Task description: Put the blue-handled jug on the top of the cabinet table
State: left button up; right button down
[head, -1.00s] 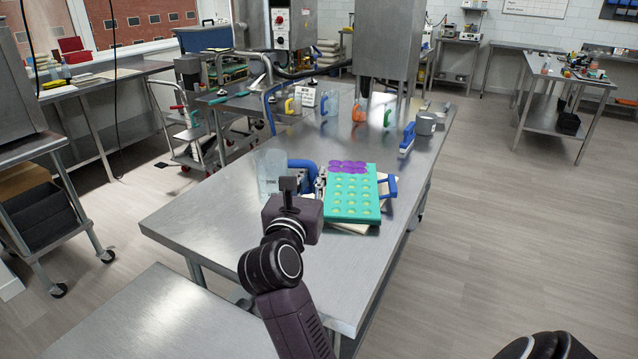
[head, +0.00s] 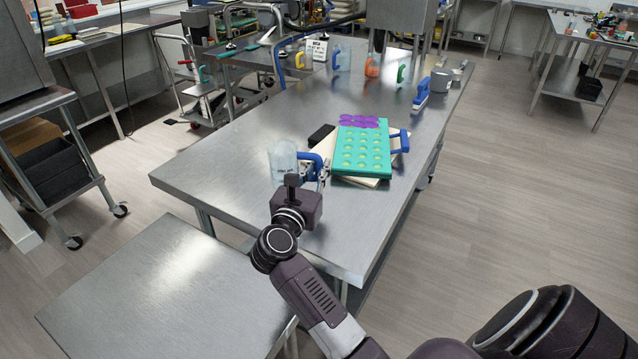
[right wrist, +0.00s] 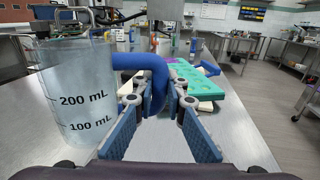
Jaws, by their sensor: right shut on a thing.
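The blue-handled jug (head: 283,162) is a clear measuring jug, upright at the near part of the long steel table. In the right wrist view the jug (right wrist: 75,95) fills the left side, with volume marks facing me. My right gripper (head: 318,178) is shut on its blue handle (right wrist: 150,75); the fingers also show in the right wrist view (right wrist: 160,105). I cannot tell whether the jug's base touches the table. My left gripper is not in view. A lower steel tabletop (head: 165,300) lies at the front left; I cannot tell if it is the cabinet table.
A teal mould tray (head: 362,150) with purple pieces lies on boards right of the jug, with a black object (head: 320,135) beside it. Several jugs, a blue-handled brush (head: 422,95) and a metal pot (head: 441,82) stand farther back. The long table's left part (head: 220,155) is clear.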

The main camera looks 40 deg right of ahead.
notch_tip(320, 180, down, 5)
dwell(0.3)
jog(key=shift+f, duration=0.1)
jog(key=shift+f+b, duration=0.1)
jog(key=shift+b, duration=0.2)
jog(key=c, duration=2)
grip_release()
jog(key=shift+o, duration=0.2)
